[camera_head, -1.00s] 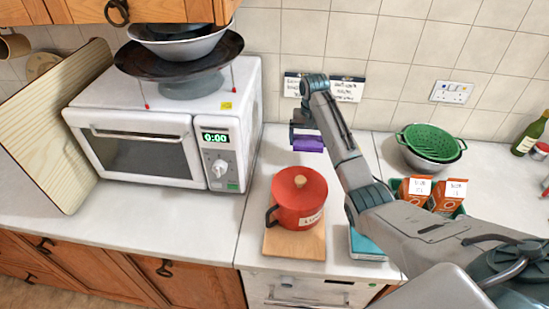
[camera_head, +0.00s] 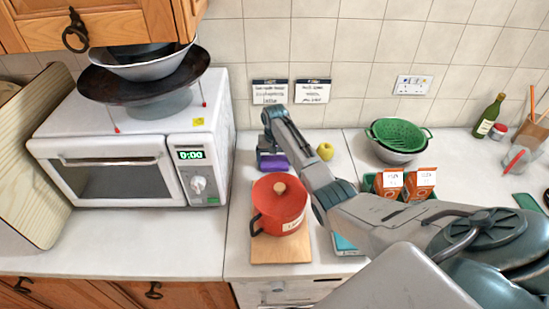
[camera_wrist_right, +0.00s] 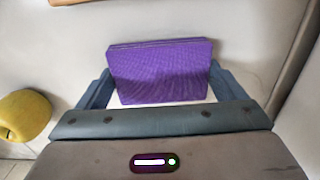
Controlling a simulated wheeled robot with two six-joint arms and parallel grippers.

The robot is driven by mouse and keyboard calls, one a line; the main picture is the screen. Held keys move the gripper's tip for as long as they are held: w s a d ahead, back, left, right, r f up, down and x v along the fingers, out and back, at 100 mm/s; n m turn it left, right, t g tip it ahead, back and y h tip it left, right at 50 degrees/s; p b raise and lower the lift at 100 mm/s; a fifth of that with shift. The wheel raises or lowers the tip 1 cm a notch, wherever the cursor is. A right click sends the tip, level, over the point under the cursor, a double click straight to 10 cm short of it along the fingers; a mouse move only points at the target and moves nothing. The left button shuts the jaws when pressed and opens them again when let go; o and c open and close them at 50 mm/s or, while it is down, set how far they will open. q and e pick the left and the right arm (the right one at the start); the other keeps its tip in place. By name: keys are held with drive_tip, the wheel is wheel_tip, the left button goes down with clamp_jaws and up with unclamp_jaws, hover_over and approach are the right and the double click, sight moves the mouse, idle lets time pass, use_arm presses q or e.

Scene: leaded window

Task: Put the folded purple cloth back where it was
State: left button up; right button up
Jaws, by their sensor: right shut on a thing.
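The folded purple cloth (camera_head: 273,162) is at my right gripper (camera_head: 272,152), behind the red pot near the back of the counter. In the right wrist view the cloth (camera_wrist_right: 162,72) sits between the two fingers of my right gripper (camera_wrist_right: 160,88), which is shut on it. The cloth looks flat-folded and close to the white counter; I cannot tell whether it touches. My left gripper is not in view.
A red pot (camera_head: 276,210) stands on a wooden board (camera_head: 280,250) just in front. A yellow apple (camera_head: 325,151) is right of the gripper. The microwave (camera_head: 110,165) is at left. Two cards (camera_head: 270,92) are on the wall behind. A green colander (camera_head: 398,133) stands at right.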

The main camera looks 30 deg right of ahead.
sight(275, 161)
drive_tip(key=shift+f, duration=0.1)
drive_tip(key=o, duration=0.7)
drive_tip(key=shift+r+b, duration=0.3)
drive_tip(key=shift+r, duration=0.2)
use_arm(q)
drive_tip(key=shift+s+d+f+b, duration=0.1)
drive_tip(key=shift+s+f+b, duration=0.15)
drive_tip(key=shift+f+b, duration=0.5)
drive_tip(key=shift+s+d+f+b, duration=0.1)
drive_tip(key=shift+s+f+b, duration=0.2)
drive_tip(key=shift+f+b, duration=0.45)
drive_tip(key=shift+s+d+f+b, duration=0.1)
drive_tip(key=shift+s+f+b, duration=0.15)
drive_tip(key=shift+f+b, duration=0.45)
use_arm(e)
drive_tip(key=shift+r, duration=5.65)
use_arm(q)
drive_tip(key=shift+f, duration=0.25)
